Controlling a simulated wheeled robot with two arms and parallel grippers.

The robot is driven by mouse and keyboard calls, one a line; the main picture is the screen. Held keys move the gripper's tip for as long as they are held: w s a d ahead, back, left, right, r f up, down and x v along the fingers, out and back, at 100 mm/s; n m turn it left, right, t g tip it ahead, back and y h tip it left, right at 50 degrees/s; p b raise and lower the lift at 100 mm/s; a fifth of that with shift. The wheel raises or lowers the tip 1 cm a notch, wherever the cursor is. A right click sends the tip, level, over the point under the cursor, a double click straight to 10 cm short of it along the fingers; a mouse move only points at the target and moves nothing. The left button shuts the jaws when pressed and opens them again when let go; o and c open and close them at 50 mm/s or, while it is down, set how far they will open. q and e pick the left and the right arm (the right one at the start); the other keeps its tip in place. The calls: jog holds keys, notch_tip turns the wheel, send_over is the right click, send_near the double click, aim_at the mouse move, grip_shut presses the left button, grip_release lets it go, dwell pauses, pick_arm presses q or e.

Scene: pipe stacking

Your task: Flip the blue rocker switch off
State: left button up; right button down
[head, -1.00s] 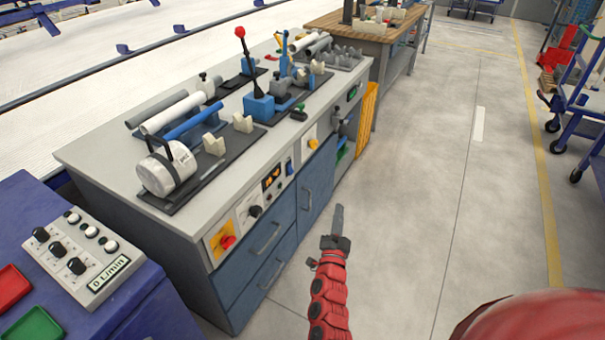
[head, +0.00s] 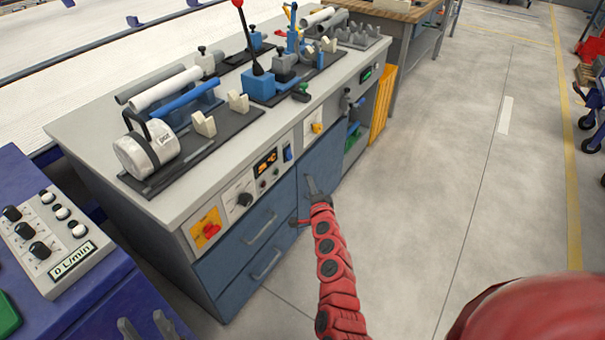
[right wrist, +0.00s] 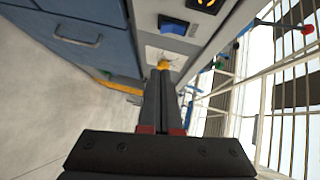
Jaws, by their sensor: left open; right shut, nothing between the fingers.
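The blue rocker switch (head: 287,153) is on the upper front panel of the grey-topped bench, right of the orange display. In the right wrist view the blue switch (right wrist: 173,26) shows near the top, beyond the fingertips. Which way it is tilted is too small to tell. My right gripper (head: 311,184) is shut and empty, in front of the blue cabinet door, below and right of the switch and apart from it. Its closed fingers (right wrist: 164,75) also show in the wrist view. My left gripper (head: 146,328) is open and empty at the bottom edge, over the blue console.
A red knob (head: 211,230), a black dial (head: 245,199) and a yellow knob (head: 317,128) share the panel with the switch. Drawer handles (head: 263,230) stick out below. Pipes (head: 165,88) and a red-topped lever (head: 245,40) stand on the bench.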

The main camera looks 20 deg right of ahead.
jog(key=b, duration=0.5)
send_near(289, 154)
jog(key=w+d+f, duration=0.3)
jog(key=d, duration=0.2)
jog(key=shift+w+a+f+b, duration=0.15)
jog(key=shift+w+a+b, duration=0.4)
jog(key=shift+w, duration=0.3)
jog(key=shift+w+a+f+b, duration=0.15)
jog(key=shift+w+a+b, duration=0.3)
jog(key=shift+w+a, duration=0.3)
